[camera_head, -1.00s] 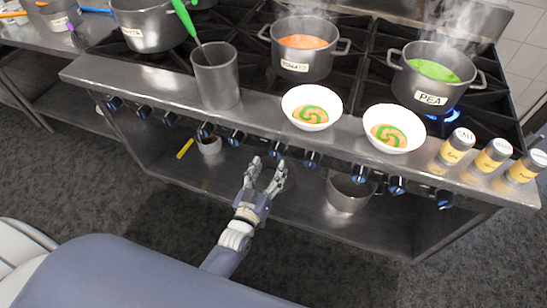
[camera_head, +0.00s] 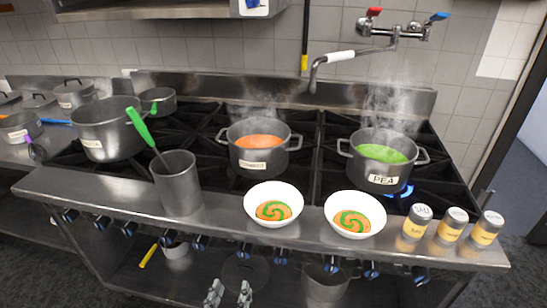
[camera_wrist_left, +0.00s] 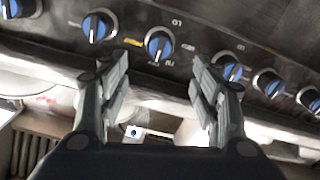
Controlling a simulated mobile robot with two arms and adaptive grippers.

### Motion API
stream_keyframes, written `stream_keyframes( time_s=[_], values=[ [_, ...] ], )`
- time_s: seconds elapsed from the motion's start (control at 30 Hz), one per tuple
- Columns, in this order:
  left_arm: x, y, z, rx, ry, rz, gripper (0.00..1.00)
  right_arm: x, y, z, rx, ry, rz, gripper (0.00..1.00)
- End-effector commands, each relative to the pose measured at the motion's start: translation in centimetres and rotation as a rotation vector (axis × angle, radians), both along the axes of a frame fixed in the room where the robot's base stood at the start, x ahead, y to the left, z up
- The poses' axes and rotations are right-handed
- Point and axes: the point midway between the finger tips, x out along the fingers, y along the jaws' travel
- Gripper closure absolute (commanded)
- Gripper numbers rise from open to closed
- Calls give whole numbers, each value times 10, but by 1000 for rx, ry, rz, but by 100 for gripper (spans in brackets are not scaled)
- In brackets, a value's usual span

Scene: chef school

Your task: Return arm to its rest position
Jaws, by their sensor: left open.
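My left gripper (camera_head: 229,294) shows only by its fingertips at the bottom edge of the head view, below the stove's front edge and in front of the lower shelf. It is open and empty. In the left wrist view its two fingers (camera_wrist_left: 160,88) are spread apart, with the stove's blue knobs (camera_wrist_left: 160,44) beyond them and nothing between them held. The rest of my left arm is out of the picture. My right gripper is not in view.
Two white bowls of orange and green soup (camera_head: 273,204) (camera_head: 355,215) stand on the stove's front ledge (camera_head: 310,232). A metal cylinder (camera_head: 179,185) holds a green-handled utensil. Steaming pots of tomato (camera_head: 258,158) and pea (camera_head: 383,165) sit behind. Several seasoning jars (camera_head: 450,226) stand at right.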

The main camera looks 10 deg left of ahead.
Motion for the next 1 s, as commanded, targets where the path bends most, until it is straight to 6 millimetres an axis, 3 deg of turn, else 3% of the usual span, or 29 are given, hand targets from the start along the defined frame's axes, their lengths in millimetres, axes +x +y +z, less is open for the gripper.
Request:
stream_keyframes(
  time_s=[0.07,0.17,0.27,0.37,0.5,0.57,0.7,0.8,0.9,1.0],
  values=[
    [-1,-1,-8,5,19,-5,42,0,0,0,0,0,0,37],
    [-9,-5,-40,25,98,-25,42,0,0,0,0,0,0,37],
    [-27,-10,-98,64,246,-61,42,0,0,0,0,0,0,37],
    [-60,-12,-167,113,431,-105,42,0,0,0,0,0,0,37],
    [-123,-7,-254,185,694,-166,42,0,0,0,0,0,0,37],
    [-156,-2,-287,215,806,-190,42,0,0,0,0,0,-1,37],
    [-240,16,-348,287,1065,-244,42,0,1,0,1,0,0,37],
    [-296,33,-375,332,1221,-274,42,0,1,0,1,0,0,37],
    [-339,46,-390,366,1339,-296,42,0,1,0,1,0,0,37],
    [-366,55,-397,387,1410,-309,42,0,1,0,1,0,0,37]
  ],
)
